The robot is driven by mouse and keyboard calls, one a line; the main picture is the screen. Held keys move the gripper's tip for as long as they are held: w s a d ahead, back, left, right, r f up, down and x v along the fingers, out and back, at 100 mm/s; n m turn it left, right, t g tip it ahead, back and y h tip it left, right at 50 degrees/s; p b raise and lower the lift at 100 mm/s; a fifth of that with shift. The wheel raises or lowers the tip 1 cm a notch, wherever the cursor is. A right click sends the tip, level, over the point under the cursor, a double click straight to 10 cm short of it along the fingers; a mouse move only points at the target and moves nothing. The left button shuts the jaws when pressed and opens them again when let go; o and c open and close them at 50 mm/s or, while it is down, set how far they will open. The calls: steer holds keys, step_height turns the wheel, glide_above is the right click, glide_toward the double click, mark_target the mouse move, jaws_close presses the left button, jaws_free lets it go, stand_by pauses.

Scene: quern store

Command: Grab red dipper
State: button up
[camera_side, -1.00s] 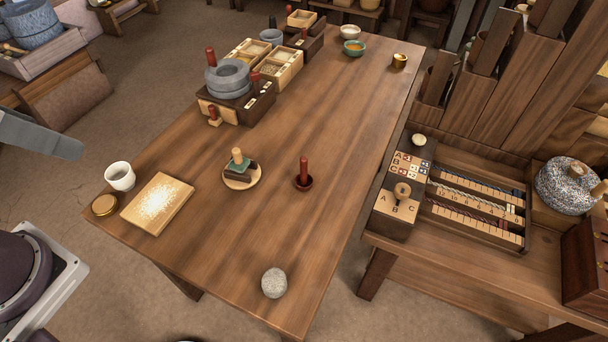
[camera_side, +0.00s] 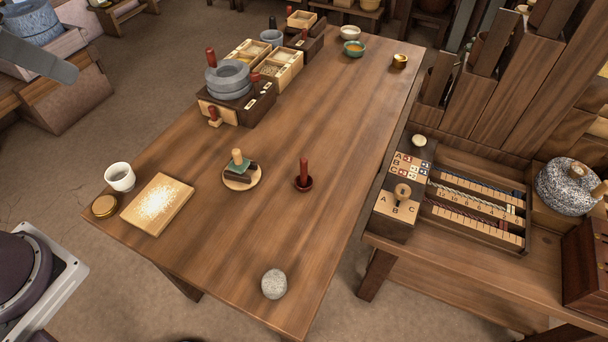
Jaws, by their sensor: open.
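The red dipper (camera_side: 304,172) stands upright on the table, right of the middle, with a red handle rising from a small dark red cup-like base. Nothing touches it. My gripper is outside the picture.
Left of the dipper is a round plate (camera_side: 256,183) with a wooden-knobbed stack. A grey stone (camera_side: 274,283) lies nearer the front. A board with pale flour (camera_side: 158,204), a white cup (camera_side: 120,177) and a stone quern (camera_side: 228,80) stand further left. The table (camera_side: 340,130) beyond the dipper is clear.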

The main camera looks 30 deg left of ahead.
steer(key=w+r+t, duration=0.1)
steer(key=w+t, duration=0.1)
steer(key=w, duration=0.7)
steer(key=m+t+h, duration=0.3)
steer(key=m+h, duration=0.4)
steer(key=h, duration=0.2)
glide_above(304, 173)
steer(key=s+a, duration=0.2)
step_height(304, 173, down, 3)
step_height(304, 173, down, 35)
steer(key=x, duration=0.3)
steer(key=f+x, duration=0.1)
steer(key=x, duration=0.2)
steer(key=shift+w+f, duration=0.15)
steer(key=shift+f, duration=0.2)
steer(key=shift+w, duration=0.1)
jaws_close()
